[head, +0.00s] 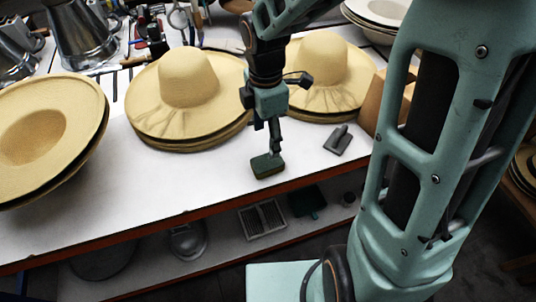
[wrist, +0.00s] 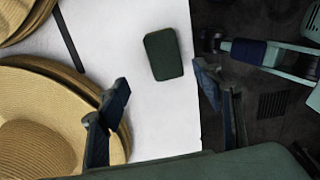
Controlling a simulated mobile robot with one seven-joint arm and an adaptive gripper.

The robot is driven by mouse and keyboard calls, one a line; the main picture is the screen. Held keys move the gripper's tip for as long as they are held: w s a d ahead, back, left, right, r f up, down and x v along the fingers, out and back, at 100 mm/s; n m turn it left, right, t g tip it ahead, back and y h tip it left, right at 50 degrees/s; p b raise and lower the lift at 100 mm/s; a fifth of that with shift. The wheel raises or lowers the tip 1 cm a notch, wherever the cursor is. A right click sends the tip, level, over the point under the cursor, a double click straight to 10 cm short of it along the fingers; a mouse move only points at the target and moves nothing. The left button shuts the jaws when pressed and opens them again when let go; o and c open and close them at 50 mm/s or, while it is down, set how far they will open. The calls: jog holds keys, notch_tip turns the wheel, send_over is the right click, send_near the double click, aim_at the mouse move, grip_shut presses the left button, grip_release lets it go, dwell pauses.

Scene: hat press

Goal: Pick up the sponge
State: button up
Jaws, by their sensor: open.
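The sponge (head: 267,166) is a small dark green block with a brownish side, lying on the white tabletop near its front edge. In the wrist view the sponge (wrist: 164,54) shows as a rounded green rectangle on the white surface. My gripper (head: 274,146) points down over the sponge in the head view. In the wrist view my gripper (wrist: 160,76) is open, with one finger to each side. The sponge lies between and a little beyond the fingertips. The fingers look apart from it, and nothing is held.
Stacked straw hats (head: 187,85) stand behind and left, with another hat (head: 325,75) behind right and one tilted hat (head: 35,140) far left. A dark grey tool (head: 339,139) lies right of the sponge. A lower shelf holds a grey crate (head: 263,220). Bare tabletop lies left of the sponge.

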send_over(267, 161)
jog(key=f, duration=0.5)
jog(key=shift+w+a, duration=0.1)
jog(key=shift+w, duration=0.2)
jog(key=shift+s+f, duration=0.2)
jog(key=shift+f, duration=1.15)
jog(key=shift+s+f, duration=0.15)
jog(key=shift+f, duration=1.15)
jog(key=shift+c, duration=0.3)
jog(key=c, duration=0.7)
